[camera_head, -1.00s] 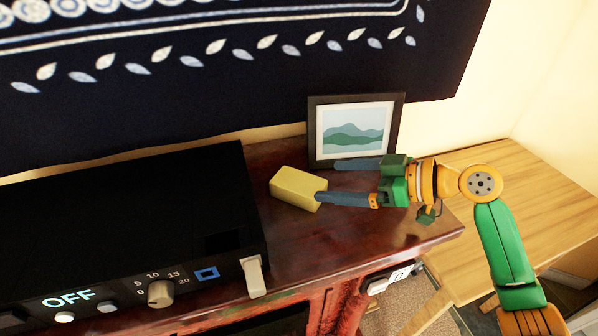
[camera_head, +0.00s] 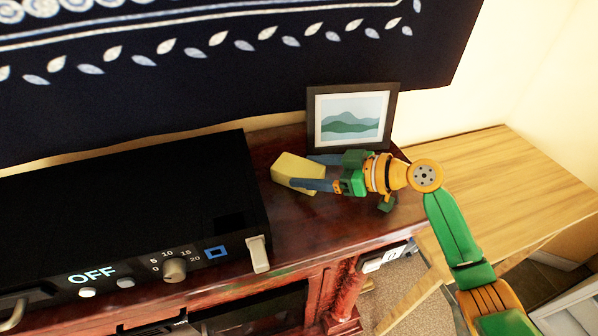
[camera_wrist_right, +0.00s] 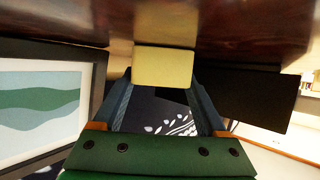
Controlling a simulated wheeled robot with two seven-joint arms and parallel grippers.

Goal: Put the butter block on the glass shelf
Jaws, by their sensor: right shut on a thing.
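The butter block (camera_head: 297,170) is a pale yellow box on the dark red wooden cabinet top (camera_head: 310,215), between the black appliance and the picture frame. My right gripper (camera_head: 312,172) reaches in from the right, with one finger on each side of the block, and is shut on it. In the right wrist view the block (camera_wrist_right: 163,68) sits between the two fingertips, close against the wooden surface. I cannot tell whether it still touches the wood. No glass shelf can be made out. My left gripper is not in view.
A black appliance (camera_head: 120,200) with an OFF display fills the left of the cabinet. A framed landscape picture (camera_head: 350,120) stands just behind my right gripper; it also shows in the right wrist view (camera_wrist_right: 45,100). A light wooden table (camera_head: 510,185) is at the right.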

